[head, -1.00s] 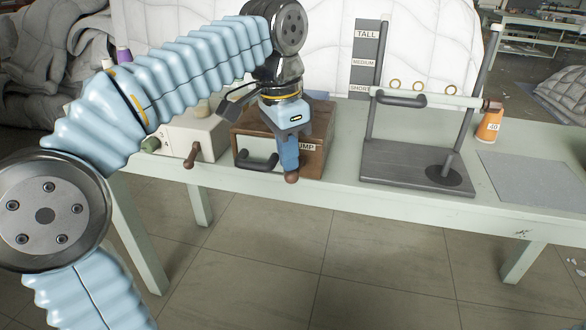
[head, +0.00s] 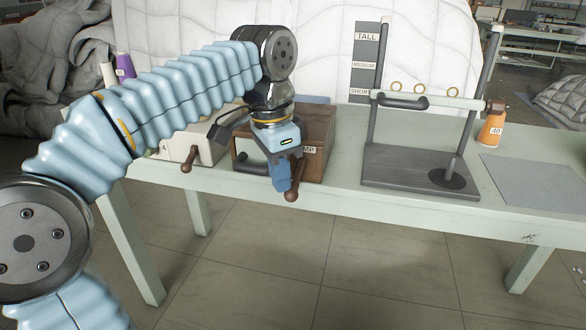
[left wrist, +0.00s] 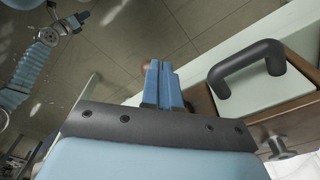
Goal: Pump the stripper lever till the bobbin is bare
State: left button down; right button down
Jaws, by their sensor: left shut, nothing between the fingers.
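My left gripper (head: 283,188) is shut and empty, pointing down in front of the wooden box. Its closed blue fingers (left wrist: 163,82) also show in the left wrist view. A brown-knobbed lever (head: 291,195) stands right at the fingertips, its arm partly hidden behind them; I cannot tell if they touch. A blurred reddish knob shows past the fingertips in the left wrist view. A cream box (head: 205,150) to the left has another brown-knobbed lever (head: 186,167). I cannot make out the bobbin. Part of my right arm, perhaps its gripper (left wrist: 77,20), shows small in the left wrist view.
The wooden box (head: 318,130) has a dark handle (left wrist: 245,62) and a partly covered label ending "MP". Right of it stand a grey rack (head: 415,178) with rings on its bar, an orange bottle (head: 491,128) and a grey mat (head: 535,180). A purple spool (head: 124,66) is behind left.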

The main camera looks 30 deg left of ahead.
pick_arm(q)
jog(key=shift+s+a+r, duration=0.25)
jog(key=shift+s+a, duration=0.2)
jog(key=shift+s, duration=0.15)
notch_tip(320, 180, up, 14)
jog(key=s+p, duration=0.1)
jog(key=p, duration=0.3)
jog(key=shift+a+f+p, duration=0.15)
jog(key=shift+a+p, duration=0.2)
jog(key=shift+a, duration=0.05)
jog(key=shift+s, duration=0.1)
